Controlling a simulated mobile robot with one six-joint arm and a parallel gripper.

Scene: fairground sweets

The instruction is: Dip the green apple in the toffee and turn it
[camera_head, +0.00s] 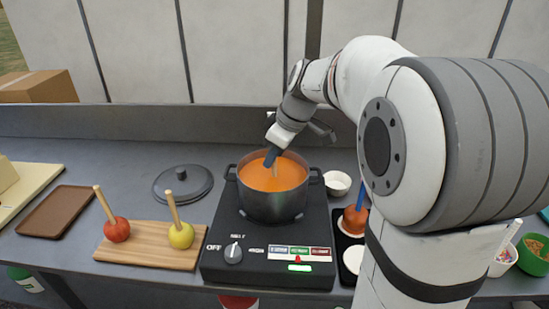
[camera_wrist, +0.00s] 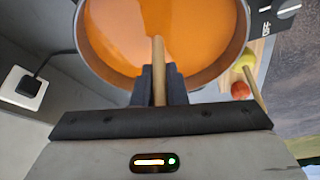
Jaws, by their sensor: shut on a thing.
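My gripper (camera_head: 271,158) is shut on a pale wooden stick (camera_wrist: 158,52) above the pot. The stick runs down into orange toffee (camera_head: 262,178). Whatever is on its lower end is hidden under the toffee, so I cannot see the green apple or its colour. The dark pot (camera_head: 275,212) stands on a black hotplate (camera_head: 318,222). In the wrist view, the toffee (camera_wrist: 112,30) fills much of the pot, and the stick enters it between my two fingertips.
A red apple (camera_head: 117,229) and a yellow apple (camera_head: 181,235), both on sticks, stand on a wooden board (camera_head: 150,254). The pot lid (camera_head: 182,184) lies behind them. A toffee-coloured apple (camera_head: 355,219) and white bowl (camera_head: 337,183) are right of the pot.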

